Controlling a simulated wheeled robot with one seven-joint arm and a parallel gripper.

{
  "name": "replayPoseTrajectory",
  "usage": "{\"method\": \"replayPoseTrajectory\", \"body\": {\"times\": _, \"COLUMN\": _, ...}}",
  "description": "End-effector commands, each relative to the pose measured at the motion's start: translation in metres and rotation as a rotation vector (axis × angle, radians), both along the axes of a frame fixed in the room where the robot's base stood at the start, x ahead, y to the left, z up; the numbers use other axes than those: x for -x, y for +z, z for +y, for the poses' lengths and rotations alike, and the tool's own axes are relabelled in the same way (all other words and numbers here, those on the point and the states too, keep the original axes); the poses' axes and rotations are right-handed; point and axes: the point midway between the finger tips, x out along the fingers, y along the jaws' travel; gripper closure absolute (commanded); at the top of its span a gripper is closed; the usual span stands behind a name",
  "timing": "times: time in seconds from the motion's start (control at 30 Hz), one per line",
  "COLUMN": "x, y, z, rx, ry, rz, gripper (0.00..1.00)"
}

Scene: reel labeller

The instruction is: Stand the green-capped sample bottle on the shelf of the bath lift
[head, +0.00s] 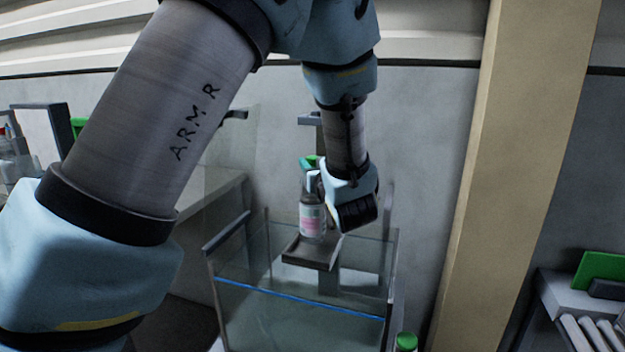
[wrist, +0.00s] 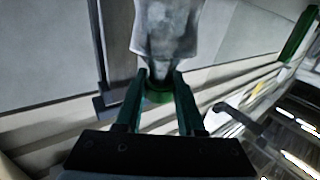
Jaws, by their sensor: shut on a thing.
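The sample bottle (head: 312,218), clear with a pale pink label, is upright over the dark shelf (head: 313,258) of the bath lift. Its base overlaps the shelf's back part in the head view; I cannot tell whether it touches. My gripper (wrist: 158,84) is shut on the bottle's top end, with the green cap (wrist: 158,97) between its two fingers. The bottle body (wrist: 167,30) extends away from the fingers in the wrist view. In the head view my wrist hides part of the area right of the bottle.
A glass-walled bath (head: 300,315) with a blue line surrounds the shelf. A tan post (head: 515,150) stands to the right. Another green cap (head: 406,341) shows at the bottom edge. Rollers (head: 590,333) and a green panel (head: 600,270) are at the far right.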

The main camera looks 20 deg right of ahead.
Motion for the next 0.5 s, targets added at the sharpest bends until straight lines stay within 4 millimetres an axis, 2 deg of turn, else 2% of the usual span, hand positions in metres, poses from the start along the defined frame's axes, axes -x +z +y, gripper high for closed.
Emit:
{"method": "replayPoseTrajectory", "body": {"times": 0.1, "x": 0.0, "y": -0.018, "z": 0.0, "rx": -0.006, "ry": 0.0, "rz": 0.0, "gripper": 1.0}}
{"method": "replayPoseTrajectory", "body": {"times": 0.2, "x": 0.0, "y": -0.028, "z": 0.0, "rx": -0.004, "ry": 0.0, "rz": -0.002, "gripper": 1.0}}
{"method": "replayPoseTrajectory", "body": {"times": 0.5, "x": 0.0, "y": -0.031, "z": 0.0, "rx": 0.0, "ry": 0.0, "rz": -0.002, "gripper": 1.0}}
